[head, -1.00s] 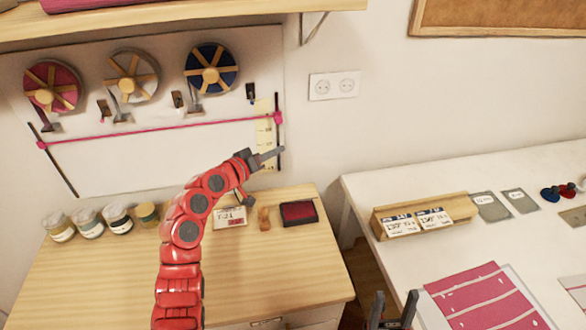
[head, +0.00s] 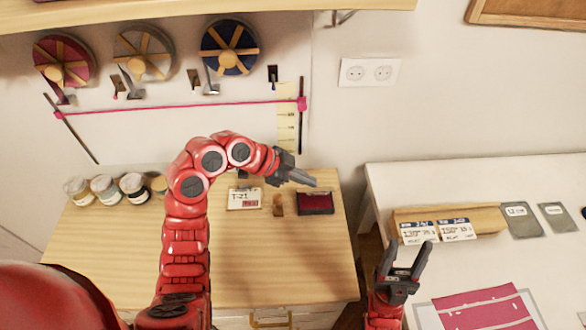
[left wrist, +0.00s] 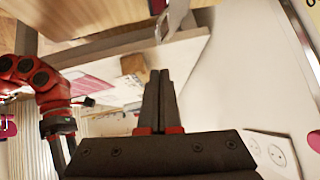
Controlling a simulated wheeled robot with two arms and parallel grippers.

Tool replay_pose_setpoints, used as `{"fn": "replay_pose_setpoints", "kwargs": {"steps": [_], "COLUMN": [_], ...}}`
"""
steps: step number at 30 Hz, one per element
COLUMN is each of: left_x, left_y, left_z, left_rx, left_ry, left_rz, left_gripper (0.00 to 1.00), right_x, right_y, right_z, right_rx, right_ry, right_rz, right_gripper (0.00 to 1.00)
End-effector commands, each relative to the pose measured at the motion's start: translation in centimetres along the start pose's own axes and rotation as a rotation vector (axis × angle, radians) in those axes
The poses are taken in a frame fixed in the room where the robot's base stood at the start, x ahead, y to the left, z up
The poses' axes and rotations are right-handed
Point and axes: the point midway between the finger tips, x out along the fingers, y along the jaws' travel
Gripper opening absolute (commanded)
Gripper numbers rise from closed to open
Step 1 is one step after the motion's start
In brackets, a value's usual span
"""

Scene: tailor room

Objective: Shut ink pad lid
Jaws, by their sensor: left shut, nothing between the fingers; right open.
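The ink pad (head: 315,203) lies on the wooden cabinet top. It shows a dark red pad in a black case; I cannot clearly make out its lid. My left gripper (head: 314,182) is shut and empty, its fingertips pointing right, just above the far edge of the ink pad in the head view. I cannot tell whether they touch it. The shut fingers show in the left wrist view (left wrist: 158,78), where I cannot make out the pad. My right gripper (head: 406,258) is open and empty, away to the right, near the white table.
A wooden stamp (head: 277,204) and a T-21 card (head: 244,198) stand left of the pad. Several jars (head: 104,189) are at the cabinet's left. A price-tag holder (head: 480,218) is on the white table (head: 400,182). The cabinet's front top (head: 260,260) is clear.

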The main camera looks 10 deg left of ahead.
Motion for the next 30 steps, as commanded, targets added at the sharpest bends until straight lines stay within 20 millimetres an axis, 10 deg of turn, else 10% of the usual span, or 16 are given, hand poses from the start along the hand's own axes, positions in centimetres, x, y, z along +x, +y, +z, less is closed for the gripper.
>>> {"fn": "replay_pose_setpoints", "kwargs": {"steps": [10, 30], "left_x": [4.2, 5.1], "left_y": [0.0, 0.0], "left_z": [2.3, 3.2], "left_rx": [-0.006, 0.013], "left_ry": [-0.001, 0.000], "left_rz": [0.001, -0.017], "left_gripper": [0.00, 0.00], "right_x": [2.7, 1.7], "right_y": [0.1, 0.1], "right_z": [-0.5, -0.3], "right_rx": [0.000, 0.000], "right_ry": [0.000, 0.000], "right_rz": [0.000, 0.000], "right_gripper": [0.55, 0.55]}}
